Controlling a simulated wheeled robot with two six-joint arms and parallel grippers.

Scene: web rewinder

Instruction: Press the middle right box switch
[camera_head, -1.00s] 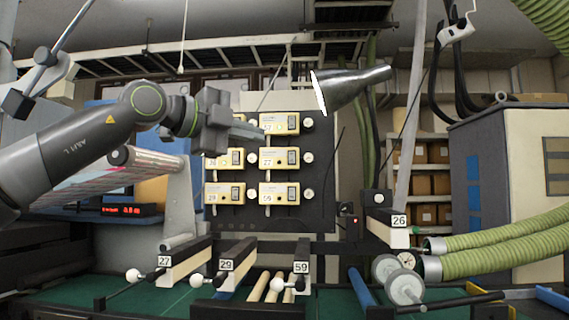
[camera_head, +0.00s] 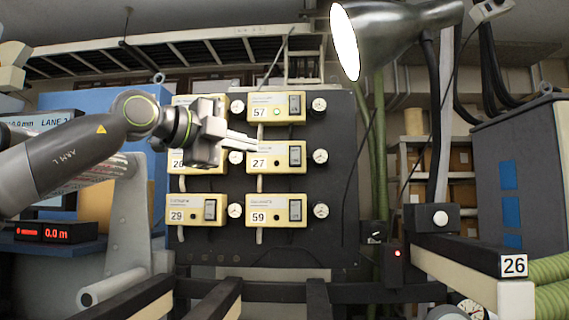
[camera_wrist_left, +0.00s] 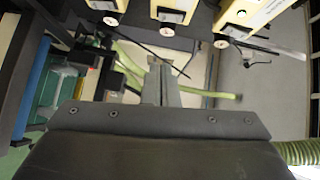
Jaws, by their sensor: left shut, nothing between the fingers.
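The middle right box (camera_head: 262,167), labelled 27, is a yellow box on a dark panel. Its dark rocker switch (camera_head: 296,156) is on the right part of its face, beside a small dark button or lamp. My left gripper (camera_head: 254,143) reaches in from the left, its fingers shut and empty. In the head view the fingertips overlap the box's upper left edge, left of the switch; I cannot tell whether they touch. In the left wrist view the shut fingers (camera_wrist_left: 162,86) point toward the yellow boxes' lower side (camera_wrist_left: 176,8). My right gripper is not in view.
Box 57 (camera_head: 262,100) above has a green lamp; box 59 (camera_head: 262,218) is below. The left column of boxes is partly behind my gripper. A metal lamp (camera_head: 400,30) hangs at upper right. A beam labelled 26 (camera_head: 470,255) is at lower right.

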